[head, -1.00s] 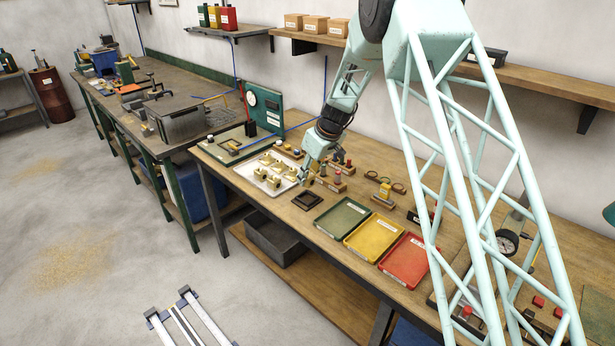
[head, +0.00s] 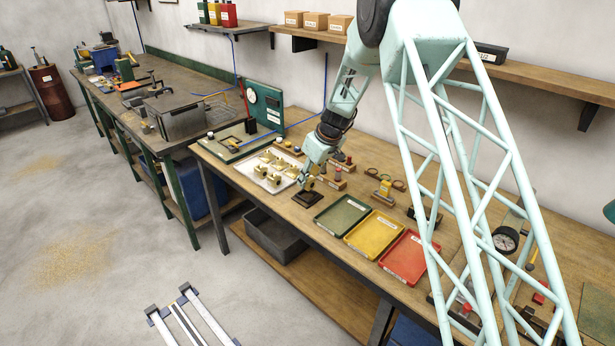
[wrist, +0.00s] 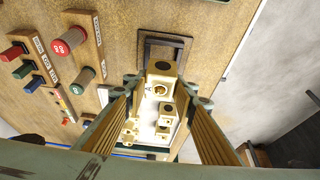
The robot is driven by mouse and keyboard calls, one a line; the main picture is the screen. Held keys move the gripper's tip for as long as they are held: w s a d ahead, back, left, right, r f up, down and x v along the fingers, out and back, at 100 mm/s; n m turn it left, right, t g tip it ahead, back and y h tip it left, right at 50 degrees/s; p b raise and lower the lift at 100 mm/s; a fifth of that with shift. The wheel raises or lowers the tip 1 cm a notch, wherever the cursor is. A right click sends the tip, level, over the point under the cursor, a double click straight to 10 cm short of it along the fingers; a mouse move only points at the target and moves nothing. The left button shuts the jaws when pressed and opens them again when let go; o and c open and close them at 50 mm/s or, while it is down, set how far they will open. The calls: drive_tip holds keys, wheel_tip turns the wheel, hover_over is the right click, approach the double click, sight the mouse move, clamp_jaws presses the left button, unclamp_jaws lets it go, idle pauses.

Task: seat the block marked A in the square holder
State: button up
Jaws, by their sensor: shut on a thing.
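My gripper (wrist: 161,84) is shut on a brass block (wrist: 162,70) with a round dark hole in its upper face. In the head view, my gripper (head: 309,180) is low over the back edge of the square holder (head: 307,201). The held block (head: 307,185) shows as a small brass patch there. I cannot tell whether it touches the holder.
A white tray (head: 247,171) with several brass pieces is left of the holder. Green (head: 343,216), yellow (head: 374,235) and red (head: 404,260) trays lie to its right. Wooden stands with coloured plugs (wrist: 60,42) stand close by.

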drive_tip(key=shift+f+b, duration=0.4)
drive_tip(key=shift+f, duration=0.6)
drive_tip(key=shift+f+b, duration=0.35)
drive_tip(key=shift+b, duration=0.25)
drive_tip(key=shift+f+b, duration=0.8)
drive_tip(key=shift+b, duration=1.1)
idle(4.0)
drive_tip(key=o, duration=1.3)
drive_tip(key=shift+c, duration=0.2)
